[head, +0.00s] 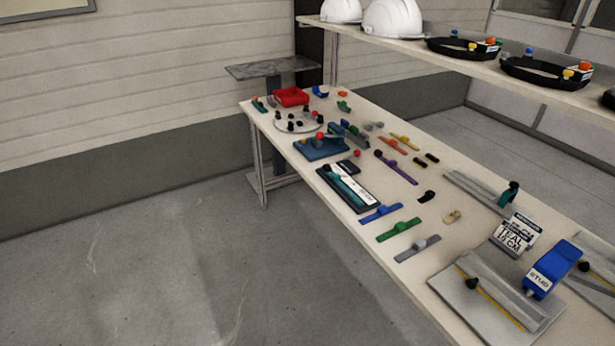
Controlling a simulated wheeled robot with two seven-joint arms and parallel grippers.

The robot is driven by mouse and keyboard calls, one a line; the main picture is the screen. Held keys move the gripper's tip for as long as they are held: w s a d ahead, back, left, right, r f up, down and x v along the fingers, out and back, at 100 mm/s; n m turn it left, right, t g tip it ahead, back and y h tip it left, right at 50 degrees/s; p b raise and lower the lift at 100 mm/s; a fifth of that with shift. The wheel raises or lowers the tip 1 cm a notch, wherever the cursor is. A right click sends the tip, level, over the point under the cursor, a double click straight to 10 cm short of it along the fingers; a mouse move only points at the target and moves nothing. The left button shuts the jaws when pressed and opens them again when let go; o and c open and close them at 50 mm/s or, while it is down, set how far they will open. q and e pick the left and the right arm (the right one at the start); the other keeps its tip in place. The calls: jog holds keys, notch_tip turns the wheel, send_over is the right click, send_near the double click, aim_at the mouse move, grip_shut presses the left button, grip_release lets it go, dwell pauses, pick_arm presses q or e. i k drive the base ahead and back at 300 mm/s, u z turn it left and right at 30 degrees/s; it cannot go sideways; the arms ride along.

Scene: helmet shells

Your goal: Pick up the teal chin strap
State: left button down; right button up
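Neither of my grippers shows in the head view. Several teal or green items lie on the long table (448,290). A teal strip (344,184) lies in a dark tray with a white label, near the table's front edge. A small teal piece (258,104) lies at the far left corner. A dark teal upright piece (510,194) stands on a grey rail at the right. I cannot tell for sure which is the chin strap; the strip in the tray looks most like one. A blue strap (381,214), a green strap (401,230) and a grey strap (417,249) lie nearby.
A red bin (292,97), a round plate with dark knobs and a blue block (321,148) are at the far end. A blue "STUD" device (553,269) stands at the right. A shelf with white helmets (392,18) overhangs the back. The floor in front is clear.

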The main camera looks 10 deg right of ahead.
aim_at(327, 168)
jog(key=u, duration=0.4)
jog(key=i, duration=1.3)
jog(key=z, duration=0.1)
